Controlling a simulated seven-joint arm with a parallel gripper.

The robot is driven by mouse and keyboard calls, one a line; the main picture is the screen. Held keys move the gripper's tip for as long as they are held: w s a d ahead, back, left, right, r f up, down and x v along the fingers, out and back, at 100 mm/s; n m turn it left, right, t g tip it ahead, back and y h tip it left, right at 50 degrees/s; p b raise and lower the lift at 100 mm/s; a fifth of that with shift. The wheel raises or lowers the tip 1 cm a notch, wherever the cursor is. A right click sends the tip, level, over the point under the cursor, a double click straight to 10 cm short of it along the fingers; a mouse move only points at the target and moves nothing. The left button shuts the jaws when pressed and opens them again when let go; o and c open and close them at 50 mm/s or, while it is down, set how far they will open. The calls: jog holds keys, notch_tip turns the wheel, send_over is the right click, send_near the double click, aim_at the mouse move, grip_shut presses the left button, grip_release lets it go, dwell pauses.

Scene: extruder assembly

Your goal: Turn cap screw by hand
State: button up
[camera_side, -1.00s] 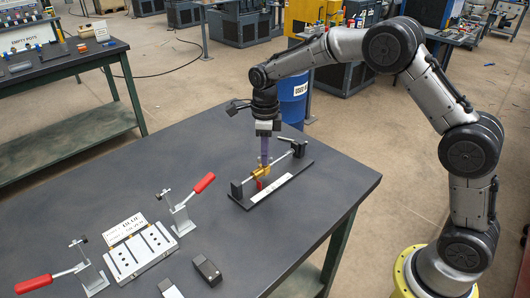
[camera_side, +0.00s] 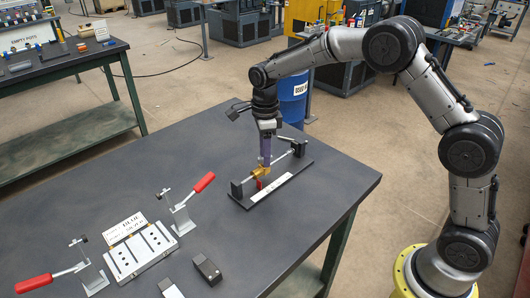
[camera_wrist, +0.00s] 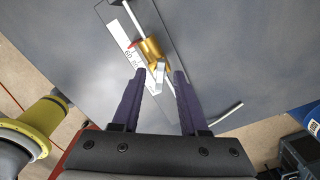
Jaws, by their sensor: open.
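A brass-coloured part (camera_side: 260,171) sits on a rod across a dark fixture base in the side view. It also shows in the wrist view (camera_wrist: 151,52), with a small silver piece (camera_wrist: 160,74) at its near end. I cannot tell for sure whether this piece is the cap screw. My gripper (camera_side: 264,164) points down just above the brass part. In the wrist view my gripper (camera_wrist: 159,76) has its two purple fingers apart, one on each side of the silver piece, with gaps visible. A red piece (camera_side: 259,184) hangs below the brass part.
The fixture base (camera_side: 240,200) carries a white label strip and dark end blocks. To its left stand a white plate with holes (camera_side: 140,252), red-handled clamps (camera_side: 190,198) and a dark block (camera_side: 207,270). The table (camera_side: 310,230) is clear to the right of the fixture.

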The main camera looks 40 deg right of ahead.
jog(key=shift+r, duration=0.1)
jog(key=shift+r, duration=2.9)
jog(key=shift+r, duration=0.1)
